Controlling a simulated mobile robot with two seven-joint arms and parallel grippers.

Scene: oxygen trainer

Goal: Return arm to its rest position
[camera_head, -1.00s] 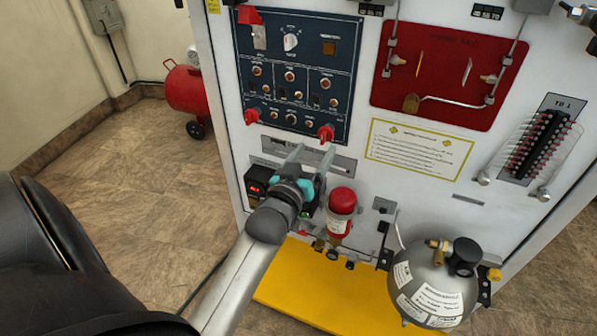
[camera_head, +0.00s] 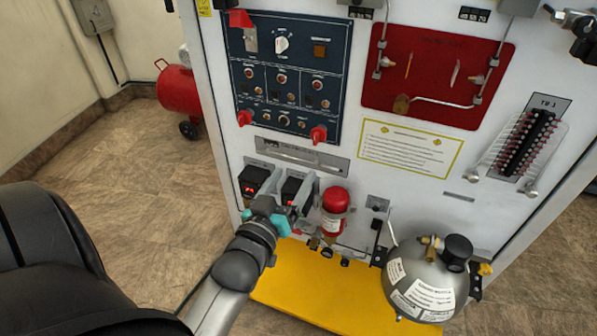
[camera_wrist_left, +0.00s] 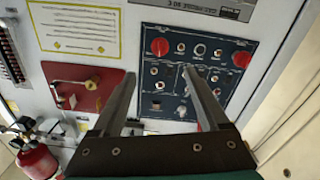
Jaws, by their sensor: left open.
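My left gripper (camera_head: 290,184) is in front of the lower left part of the white trainer panel, below the blue switch panel (camera_head: 285,75). Its two grey fingers are apart, with nothing seen between them. The grey arm (camera_head: 215,300) comes up from the bottom left, and the gripper partly covers two small black boxes with red displays (camera_head: 253,178). In the left wrist view, the open fingers (camera_wrist_left: 160,73) point across the panel face, with the blue panel (camera_wrist_left: 215,50) behind them. My right gripper is not in view.
A red cylinder (camera_head: 334,203) is just right of the gripper. A grey tank (camera_head: 428,280) stands lower right, and a yellow base (camera_head: 300,290) lies below. A red panel (camera_head: 435,70) with a metal tube is upper right.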

